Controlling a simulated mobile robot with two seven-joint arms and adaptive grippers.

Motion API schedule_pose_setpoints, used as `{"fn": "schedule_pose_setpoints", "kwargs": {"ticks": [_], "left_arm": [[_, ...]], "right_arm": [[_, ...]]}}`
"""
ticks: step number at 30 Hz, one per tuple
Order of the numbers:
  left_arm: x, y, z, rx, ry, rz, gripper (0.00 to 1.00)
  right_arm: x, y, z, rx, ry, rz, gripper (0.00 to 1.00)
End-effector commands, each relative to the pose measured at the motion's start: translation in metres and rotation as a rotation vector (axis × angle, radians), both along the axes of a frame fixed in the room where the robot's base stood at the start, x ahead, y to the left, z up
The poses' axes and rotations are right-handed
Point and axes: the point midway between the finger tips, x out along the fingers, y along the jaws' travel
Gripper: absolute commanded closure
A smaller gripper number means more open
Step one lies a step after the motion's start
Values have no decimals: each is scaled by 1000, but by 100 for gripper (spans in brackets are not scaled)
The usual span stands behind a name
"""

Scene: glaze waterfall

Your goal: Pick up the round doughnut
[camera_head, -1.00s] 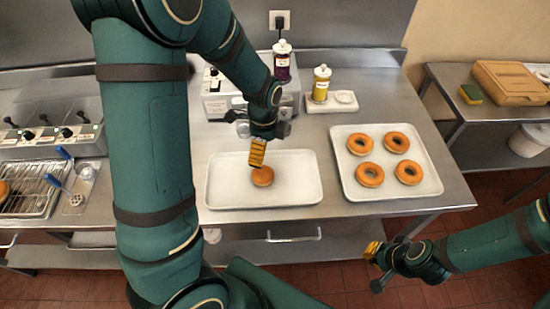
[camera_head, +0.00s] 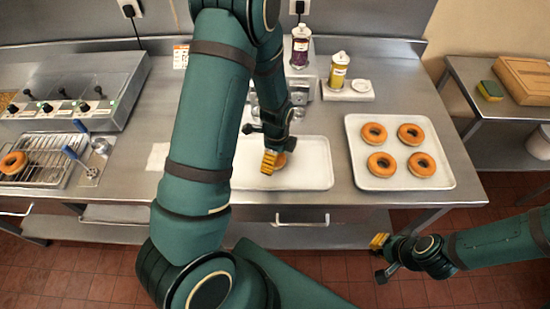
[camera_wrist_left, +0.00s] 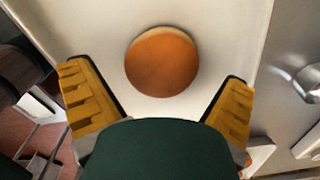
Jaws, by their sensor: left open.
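The round doughnut is a plain brown bun without a hole. It lies on the left white tray (camera_head: 315,178), partly hidden behind my left gripper (camera_head: 268,163) in the head view. In the left wrist view the round doughnut (camera_wrist_left: 161,62) shows whole, ahead of and between the two yellow fingers of my left gripper (camera_wrist_left: 160,105). Those fingers are spread wide and hold nothing. My right gripper (camera_head: 379,242) is low at the right, in front of the table and away from the doughnuts. Its finger gap cannot be made out.
A second white tray (camera_head: 398,182) at the right holds several ring doughnuts. Behind stand a purple bottle (camera_head: 300,47) and a yellow bottle (camera_head: 339,70). At the left are a wire rack (camera_head: 38,172) with a ring doughnut and a machine with knobs (camera_head: 100,92).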

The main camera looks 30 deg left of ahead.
Motion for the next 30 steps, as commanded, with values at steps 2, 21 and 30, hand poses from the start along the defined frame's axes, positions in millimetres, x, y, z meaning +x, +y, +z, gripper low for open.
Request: {"fn": "schedule_pose_setpoints", "kwargs": {"ticks": [2, 21, 30], "left_arm": [[0, 0, -11, 0, 1, 0, 0], [1, 0, -20, 0, -1, 0, 63], [1, 0, -17, -1, -2, 0, 63]], "right_arm": [[0, 0, 0, 0, 0, 0, 100], [0, 0, -1, 0, 0, 0, 100], [0, 0, 0, 0, 0, 0, 100]]}}
